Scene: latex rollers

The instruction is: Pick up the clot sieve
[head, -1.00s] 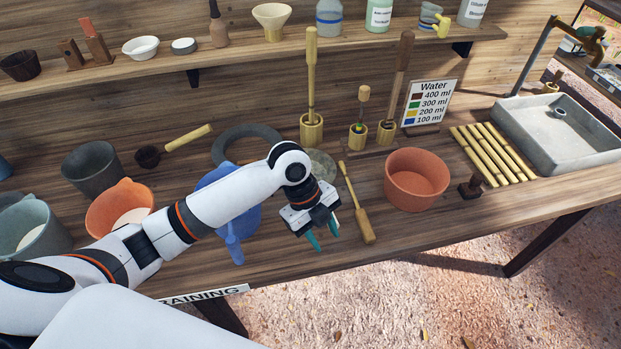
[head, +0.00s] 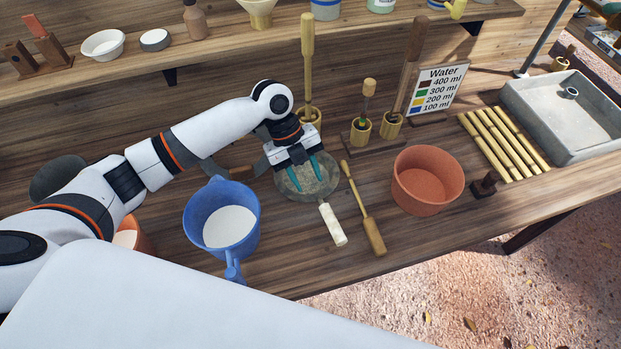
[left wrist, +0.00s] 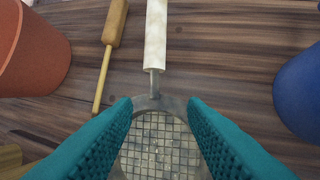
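The clot sieve (head: 333,225) lies on the bench, its round grey mesh head toward the back and its pale handle pointing to the front. In the left wrist view its mesh (left wrist: 158,145) and metal neck show between my fingers, with the handle beyond the fingertips. My left gripper (head: 308,182) is open over the mesh head, its two teal fingers pointing down. The open fingers (left wrist: 157,103) appear on either side of the mesh and neck in the left wrist view. I cannot tell how high above it they are. My right gripper is not in view.
A blue jug (head: 196,216) with white contents stands left of the sieve. A wooden-handled tool (head: 372,232) lies close on its right, then a terracotta pot (head: 413,207). Bamboo holders with upright tools (head: 362,131) stand behind. Bare bench lies in front of the sieve.

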